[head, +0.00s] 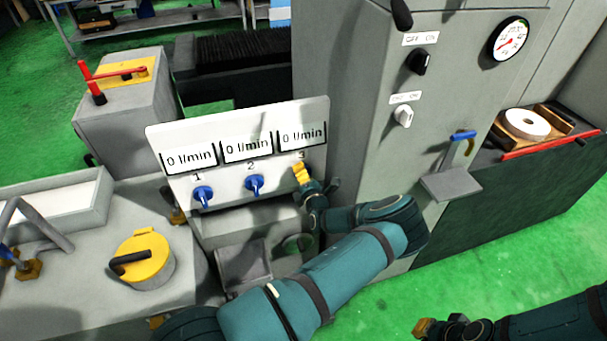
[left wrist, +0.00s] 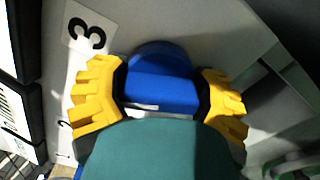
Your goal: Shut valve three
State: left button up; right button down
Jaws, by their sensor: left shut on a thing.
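The white valve panel (head: 235,205) carries three flow displays, each reading 0 l/min. The blue handles of valve one (head: 203,196) and valve two (head: 254,185) show below the numbers 1 and 2. My left gripper (head: 301,173) is at valve three and hides its handle in the head view. In the left wrist view, the blue handle of valve three (left wrist: 160,90) lies between the yellow fingers of that gripper, beside the number 3 label (left wrist: 87,33). The gripper is shut on it. My right gripper (head: 428,328) is low at the bottom right, away from the panel; its opening is unclear.
The grey machine cabinet (head: 370,100) with knobs and a gauge (head: 510,39) stands right of the panel. A yellow round cap with a black handle (head: 142,262) sits at lower left. A grey ledge with a blue-handled tap (head: 460,150) juts out at right. Green floor (head: 510,240) is open at lower right.

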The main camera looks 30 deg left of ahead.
pick_arm(q)
jog(key=shift+s+f+m, duration=0.1)
jog(key=shift+f+m, duration=0.05)
jog(key=shift+m, duration=0.95)
jog(key=shift+f+m, duration=0.1)
jog(key=shift+m, duration=1)
jog(key=o, duration=1)
jog(key=shift+o, duration=0.8)
jog(key=shift+r, duration=0.15)
jog(key=v, duration=1.2)
